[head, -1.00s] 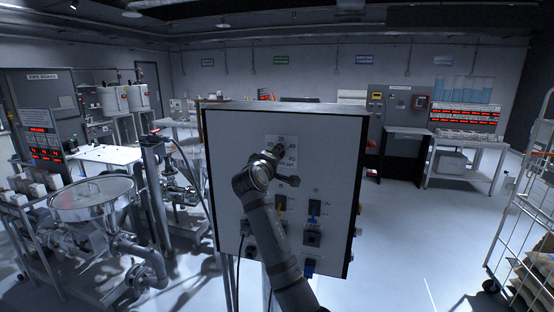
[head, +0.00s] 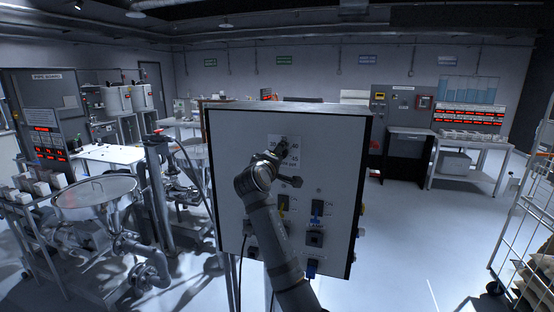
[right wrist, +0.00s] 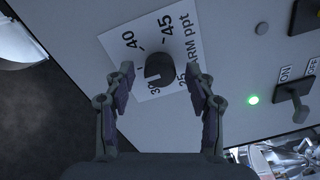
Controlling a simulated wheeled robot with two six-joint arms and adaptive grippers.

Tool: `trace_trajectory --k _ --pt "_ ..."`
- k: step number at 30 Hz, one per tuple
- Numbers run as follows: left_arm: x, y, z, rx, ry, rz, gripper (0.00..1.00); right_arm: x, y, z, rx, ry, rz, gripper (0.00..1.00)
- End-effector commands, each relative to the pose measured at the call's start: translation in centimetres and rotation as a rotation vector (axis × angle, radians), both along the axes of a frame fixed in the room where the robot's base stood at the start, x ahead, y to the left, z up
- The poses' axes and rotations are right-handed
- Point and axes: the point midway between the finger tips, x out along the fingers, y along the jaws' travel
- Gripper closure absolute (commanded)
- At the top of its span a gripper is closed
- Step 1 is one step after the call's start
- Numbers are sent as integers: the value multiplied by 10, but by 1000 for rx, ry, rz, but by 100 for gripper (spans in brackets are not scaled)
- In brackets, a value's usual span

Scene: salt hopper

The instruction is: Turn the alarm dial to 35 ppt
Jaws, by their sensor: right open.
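The alarm dial is a dark round knob (right wrist: 160,68) on a white scale plate (right wrist: 150,40); 25, 30, 40 and 45 can be read in the right wrist view. I cannot see the 35 mark there, and I cannot tell which number the knob points to. My right gripper (right wrist: 160,82) is open, one finger on each side of the knob, without visible contact. In the head view the plate (head: 292,158) sits high on the white panel, and my right gripper (head: 273,157) partly covers it. My left gripper is not in view.
The panel (head: 235,150) carries switches and sockets (head: 314,238) below the dial. The right wrist view shows a green lamp (right wrist: 253,99) and an ON/OFF switch (right wrist: 293,90). A steel hopper (head: 95,195) stands left, a wire trolley (head: 520,220) right.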

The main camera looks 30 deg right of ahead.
Motion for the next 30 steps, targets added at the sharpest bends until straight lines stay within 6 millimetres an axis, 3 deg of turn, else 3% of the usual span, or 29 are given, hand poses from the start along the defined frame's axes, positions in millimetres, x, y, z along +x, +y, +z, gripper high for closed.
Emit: trace_trajectory --k 10,15,30 --pt "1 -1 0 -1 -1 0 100 -49 60 0 8 -1 6 45" --pt "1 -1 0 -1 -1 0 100 -68 81 1 6 0 4 45" --pt "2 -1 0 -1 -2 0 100 -76 88 2 1 1 -1 45"
